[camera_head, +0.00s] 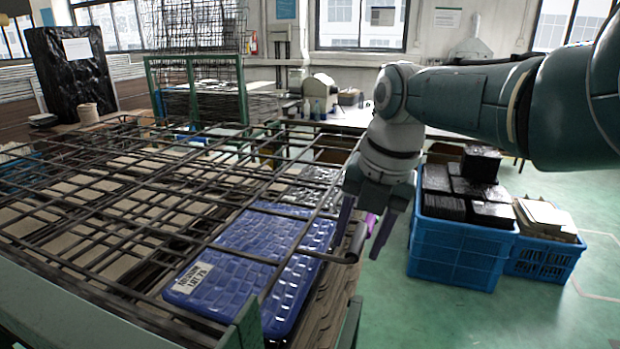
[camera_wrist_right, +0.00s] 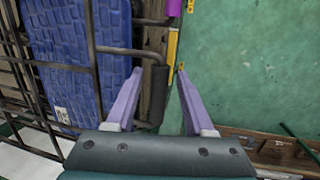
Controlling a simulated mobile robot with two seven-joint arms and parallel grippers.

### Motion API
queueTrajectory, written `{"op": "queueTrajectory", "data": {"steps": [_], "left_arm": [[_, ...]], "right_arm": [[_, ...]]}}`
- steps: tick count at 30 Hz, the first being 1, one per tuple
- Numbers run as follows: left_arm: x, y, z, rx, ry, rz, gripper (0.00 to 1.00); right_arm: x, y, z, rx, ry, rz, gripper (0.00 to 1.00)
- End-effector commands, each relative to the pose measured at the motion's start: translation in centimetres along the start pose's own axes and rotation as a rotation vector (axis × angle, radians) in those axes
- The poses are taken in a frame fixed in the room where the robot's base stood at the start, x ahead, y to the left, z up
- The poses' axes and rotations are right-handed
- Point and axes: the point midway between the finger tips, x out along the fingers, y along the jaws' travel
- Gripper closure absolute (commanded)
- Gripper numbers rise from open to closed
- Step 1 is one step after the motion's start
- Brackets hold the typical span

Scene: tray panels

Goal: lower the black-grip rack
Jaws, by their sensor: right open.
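The black-grip rack (camera_head: 215,245) is a dark wire grid lying over a stack of panels, nearly level. Its black grip (camera_head: 353,243) is at the rack's right edge; it also shows in the right wrist view (camera_wrist_right: 158,97). My right gripper (camera_head: 358,247) is open, with one finger on each side of the black grip. In the right wrist view the gripper (camera_wrist_right: 158,74) has a gap between each finger and the grip. A purple grip (camera_head: 370,222) is just behind; it also shows in the right wrist view (camera_wrist_right: 174,7). My left gripper is not in view.
A blue tiled panel (camera_head: 240,262) with a white label lies under the grid. An upright wire rack (camera_head: 200,60) stands behind. The floor beside the grip is clear.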

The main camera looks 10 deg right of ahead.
Motion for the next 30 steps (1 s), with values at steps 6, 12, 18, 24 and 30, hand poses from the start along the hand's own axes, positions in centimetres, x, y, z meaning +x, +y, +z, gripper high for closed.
{"op": "queueTrajectory", "data": {"steps": [6, 12, 18, 24, 30], "left_arm": [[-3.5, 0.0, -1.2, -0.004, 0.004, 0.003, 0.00], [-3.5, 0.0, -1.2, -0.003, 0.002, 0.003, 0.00], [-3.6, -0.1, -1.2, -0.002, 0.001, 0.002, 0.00], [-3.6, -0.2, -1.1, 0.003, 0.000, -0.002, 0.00], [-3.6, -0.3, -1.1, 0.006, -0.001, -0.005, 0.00]], "right_arm": [[-4.1, 0.1, 0.1, -0.001, -0.003, 0.002, 0.47], [-5.9, 0.0, 0.1, 0.000, -0.003, 0.002, 0.47], [-6.7, -0.1, 0.0, 0.000, 0.000, 0.000, 0.47], [-6.8, 0.0, 0.0, 0.000, 0.000, 0.000, 0.47], [-6.8, 0.0, 0.0, 0.000, 0.000, 0.000, 0.47]]}}
